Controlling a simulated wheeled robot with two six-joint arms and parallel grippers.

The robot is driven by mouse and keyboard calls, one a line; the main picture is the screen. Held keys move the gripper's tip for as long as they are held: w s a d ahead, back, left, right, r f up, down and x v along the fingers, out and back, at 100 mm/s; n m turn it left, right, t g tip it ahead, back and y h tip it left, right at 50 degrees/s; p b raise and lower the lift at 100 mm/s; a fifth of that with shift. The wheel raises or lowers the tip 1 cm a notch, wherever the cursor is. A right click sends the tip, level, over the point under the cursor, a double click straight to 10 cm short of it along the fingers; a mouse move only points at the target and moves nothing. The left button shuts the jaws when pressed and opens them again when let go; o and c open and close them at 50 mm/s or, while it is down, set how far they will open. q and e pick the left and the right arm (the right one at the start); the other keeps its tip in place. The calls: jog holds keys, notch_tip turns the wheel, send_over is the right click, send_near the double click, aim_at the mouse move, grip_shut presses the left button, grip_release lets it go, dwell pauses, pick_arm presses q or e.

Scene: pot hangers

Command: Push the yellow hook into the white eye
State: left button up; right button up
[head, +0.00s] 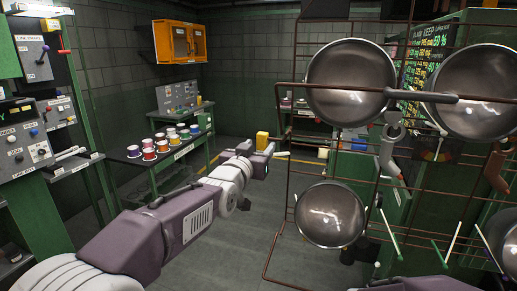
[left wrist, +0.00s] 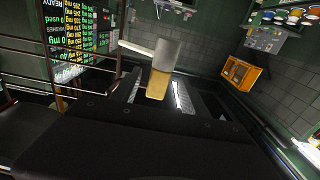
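My left gripper (head: 266,157) reaches in left of the wire rack. A yellow block-shaped piece, which I take for the yellow hook (head: 262,140), sits at its fingers. In the left wrist view the yellow piece (left wrist: 158,84) stands between the two fingers (left wrist: 158,95), with a pale grey part beyond it. The fingers lie close along both its sides and seem to hold it. A pale rod end (head: 281,154) sticks out to the right of the gripper. A pale grey curved hanger (head: 392,150) is on the rack; I cannot make out a clear white eye. My right gripper is out of view.
The rusty wire rack (head: 279,232) carries several round metal pans, one low (head: 329,214). A rust-coloured hanger (head: 496,168) is at the right. A green table (head: 122,160) with coloured spools stands left; an orange cabinet (head: 180,42) is on the back wall.

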pick_arm(q)
jog(key=shift+s+a+f, duration=0.1)
jog(key=shift+s, duration=0.2)
jog(key=b+v, duration=0.3)
jog(key=v, duration=0.5)
jog(key=shift+s, duration=0.25)
jog(key=shift+a, duration=0.1)
